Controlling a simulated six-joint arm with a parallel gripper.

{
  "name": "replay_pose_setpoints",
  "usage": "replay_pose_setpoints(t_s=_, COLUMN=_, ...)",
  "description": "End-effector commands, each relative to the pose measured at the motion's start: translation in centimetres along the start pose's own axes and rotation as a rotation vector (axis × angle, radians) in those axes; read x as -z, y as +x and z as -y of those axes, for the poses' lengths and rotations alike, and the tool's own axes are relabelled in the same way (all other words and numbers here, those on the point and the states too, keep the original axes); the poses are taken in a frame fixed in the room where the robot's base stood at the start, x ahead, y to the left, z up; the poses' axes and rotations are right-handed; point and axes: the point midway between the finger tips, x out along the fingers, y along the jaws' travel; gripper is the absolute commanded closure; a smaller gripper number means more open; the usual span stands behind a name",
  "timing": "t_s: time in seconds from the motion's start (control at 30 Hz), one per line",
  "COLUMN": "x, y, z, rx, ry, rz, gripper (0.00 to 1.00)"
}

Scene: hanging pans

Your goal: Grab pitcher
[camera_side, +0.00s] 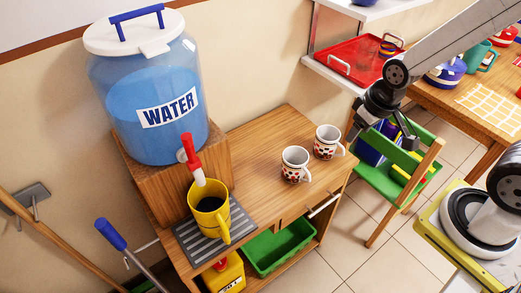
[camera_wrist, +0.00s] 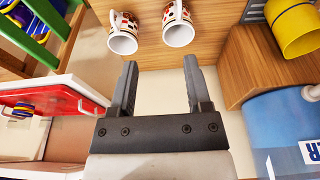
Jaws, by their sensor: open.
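A yellow pitcher (camera_side: 209,210) stands upright on the grey striped mat (camera_side: 186,238), under the red and white tap (camera_side: 191,160) of the water dispenser. In the wrist view the yellow pitcher (camera_wrist: 297,28) shows at the top right, cut off by the edge. My gripper (camera_side: 385,134) is in the air to the right of the cabinet, well apart from the pitcher. In the wrist view my gripper (camera_wrist: 160,80) has its two fingers spread with nothing between them.
Two patterned mugs (camera_side: 295,164) (camera_side: 327,142) stand on the cabinet top, right of the pitcher. The blue water dispenser (camera_side: 150,100) rises behind the pitcher on a wooden block (camera_side: 165,190). A shelf holds a red tray (camera_side: 352,62). A green crate (camera_side: 279,246) sits below.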

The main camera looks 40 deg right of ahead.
Motion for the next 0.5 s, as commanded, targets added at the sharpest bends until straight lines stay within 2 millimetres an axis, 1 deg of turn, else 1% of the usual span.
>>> replay_pose_setpoints(t_s=0.17, x=0.6, y=0.4, z=0.1, rx=-0.004, ry=-0.052, rz=-0.019, gripper=0.37)
replay_pose_setpoints(t_s=0.27, x=1.6, y=1.1, z=0.2, rx=-0.012, ry=-0.137, rz=-0.049, gripper=0.37)
replay_pose_setpoints(t_s=0.37, x=3.0, y=2.1, z=0.6, rx=-0.021, ry=-0.268, rz=-0.096, gripper=0.37)
replay_pose_setpoints(t_s=0.5, x=5.4, y=3.9, z=1.7, rx=-0.034, ry=-0.516, rz=-0.188, gripper=0.37)
